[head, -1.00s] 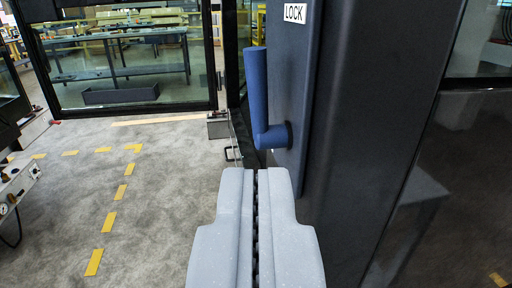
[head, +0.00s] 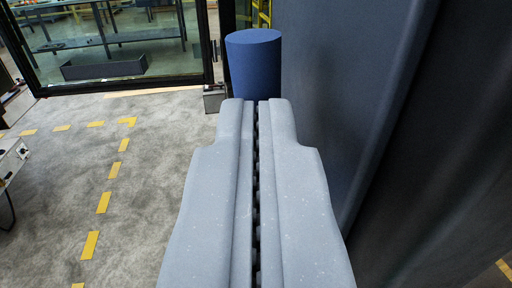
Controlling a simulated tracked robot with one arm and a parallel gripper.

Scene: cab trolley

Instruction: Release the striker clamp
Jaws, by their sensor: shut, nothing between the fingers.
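The striker clamp's blue lever (head: 253,62) shows just beyond my fingertips, as a thick round-ended cylinder near the top middle. Its lower part is hidden behind my gripper. My gripper (head: 256,102) is shut and empty, its two grey fingers pressed side by side. The fingertips overlap the lower edge of the lever in the picture; I cannot tell whether they touch it. The dark panel (head: 325,90) that carries the lever stands close on the right. The LOCK label is out of view.
Grey floor (head: 140,200) with yellow dashed markings lies open on the left. A glass-panelled frame (head: 110,60) stands behind, with a workbench seen through it. A dark upright surface (head: 430,150) fills the right side, close to my gripper.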

